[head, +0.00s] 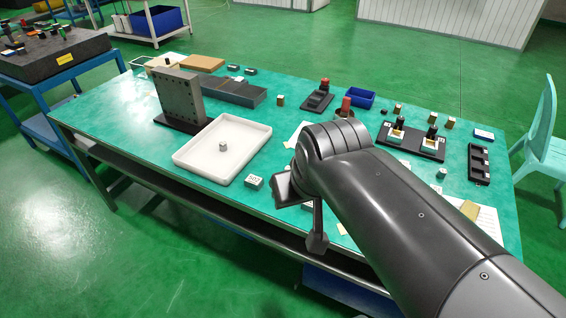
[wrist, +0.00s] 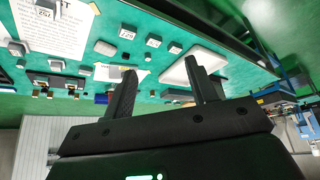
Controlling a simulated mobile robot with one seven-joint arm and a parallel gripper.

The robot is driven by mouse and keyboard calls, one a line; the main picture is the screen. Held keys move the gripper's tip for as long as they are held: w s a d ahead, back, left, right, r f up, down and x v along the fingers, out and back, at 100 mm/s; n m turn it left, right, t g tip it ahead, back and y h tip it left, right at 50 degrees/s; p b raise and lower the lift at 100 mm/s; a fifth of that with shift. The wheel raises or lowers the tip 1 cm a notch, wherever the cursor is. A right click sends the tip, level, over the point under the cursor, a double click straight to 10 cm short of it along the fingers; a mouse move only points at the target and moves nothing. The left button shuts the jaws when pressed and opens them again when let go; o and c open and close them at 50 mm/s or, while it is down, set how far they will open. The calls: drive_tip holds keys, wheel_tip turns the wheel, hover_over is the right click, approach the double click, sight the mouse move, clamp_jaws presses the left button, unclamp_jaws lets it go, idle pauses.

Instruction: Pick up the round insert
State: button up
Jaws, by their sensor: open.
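A small grey piece (head: 222,146) stands in the white tray (head: 190,158) left of centre in the head view. It looks roundish, but it is too small to tell whether it is the round insert. Another small piece (head: 441,173) stands on the right of the table. My gripper (wrist: 157,82) is open in the wrist view, with nothing between its fingers. It is tilted and apart from the white tray, which shows beyond the fingers (wrist: 207,62). In the head view my arm covers much of the gripper, which is near the table's front edge, right of the tray.
A grey upright block (head: 180,97) stands behind the tray. A small labelled block (head: 253,182) lies at the tray's right front. A blue bin (head: 360,97), a black fixture (head: 412,142) and a dark slotted holder (head: 479,164) stand farther right. The table's left end is clear.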

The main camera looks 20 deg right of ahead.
drive_tip(key=w+d+f, duration=0.2)
drive_tip(key=w+f, duration=0.1)
drive_tip(key=w, duration=0.5)
drive_tip(key=w+d+f+g, duration=0.1)
drive_tip(key=w+d+f, duration=0.15)
drive_tip(key=w, duration=0.55)
drive_tip(key=w+d+f, duration=0.2)
drive_tip(key=w+f, duration=0.2)
drive_tip(key=w, duration=0.4)
drive_tip(key=shift+w+d+r+x, duration=0.15)
drive_tip(key=shift+w+d+x, duration=0.4)
drive_tip(key=shift+x, duration=3.05)
drive_tip(key=shift+w+d+r+x, duration=0.25)
drive_tip(key=shift+d+x, duration=0.55)
drive_tip(key=shift+x, duration=2.85)
drive_tip(key=shift+w+d+r+x, duration=0.1)
drive_tip(key=shift+w+d+x, duration=0.45)
drive_tip(key=shift+x, duration=3.05)
drive_tip(key=shift+s+d, duration=0.1)
drive_tip(key=shift+s, duration=0.05)
drive_tip(key=shift+c, duration=0.4)
clamp_jaws()
